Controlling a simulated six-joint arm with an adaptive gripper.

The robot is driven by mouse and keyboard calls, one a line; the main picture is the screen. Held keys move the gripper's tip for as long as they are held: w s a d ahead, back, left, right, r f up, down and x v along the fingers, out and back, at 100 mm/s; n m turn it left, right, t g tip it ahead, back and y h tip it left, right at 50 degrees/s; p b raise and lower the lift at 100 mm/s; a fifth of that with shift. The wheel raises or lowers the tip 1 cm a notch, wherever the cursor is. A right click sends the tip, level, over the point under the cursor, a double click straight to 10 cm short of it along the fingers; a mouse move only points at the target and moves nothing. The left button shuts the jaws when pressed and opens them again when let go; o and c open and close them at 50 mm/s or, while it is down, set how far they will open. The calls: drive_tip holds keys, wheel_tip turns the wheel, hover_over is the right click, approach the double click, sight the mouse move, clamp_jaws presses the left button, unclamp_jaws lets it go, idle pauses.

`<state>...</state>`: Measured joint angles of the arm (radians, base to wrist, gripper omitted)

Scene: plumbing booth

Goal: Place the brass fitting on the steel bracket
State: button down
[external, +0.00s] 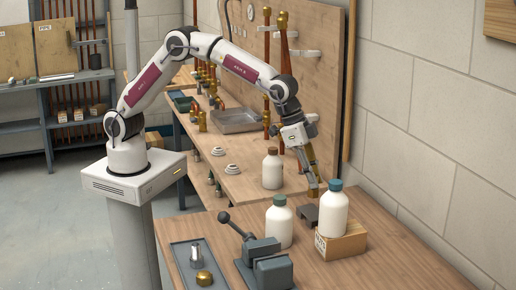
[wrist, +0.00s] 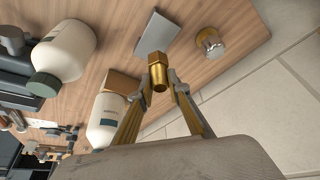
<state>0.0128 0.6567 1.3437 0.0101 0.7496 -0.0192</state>
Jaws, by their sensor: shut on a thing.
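My gripper (wrist: 160,82) is shut on the brass fitting (wrist: 157,69), which sits between the two fingertips with its hex end outward. In the external view the gripper (external: 314,184) points down at the bench, with the fitting (external: 313,193) at its tip. The steel bracket (external: 309,214) is a dark grey plate just below the fitting, left of the bottle on the wooden block. In the wrist view the bracket (wrist: 158,32) lies just beyond the fitting, which seems apart from it; the exact gap is unclear.
A white bottle (external: 333,212) on a wooden block (external: 341,243) stands close right of the gripper. A green-capped bottle (external: 279,226) and a vise (external: 268,263) are nearer the camera. The bench's front right is clear.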

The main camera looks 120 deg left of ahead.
sight(313, 193)
idle(0.3)
drive_tip(key=shift+f, duration=2.5)
drive_tip(key=shift+f, duration=0.1)
drive_tip(key=c, duration=1.9)
unclamp_jaws()
drive_tip(key=v, duration=1.2)
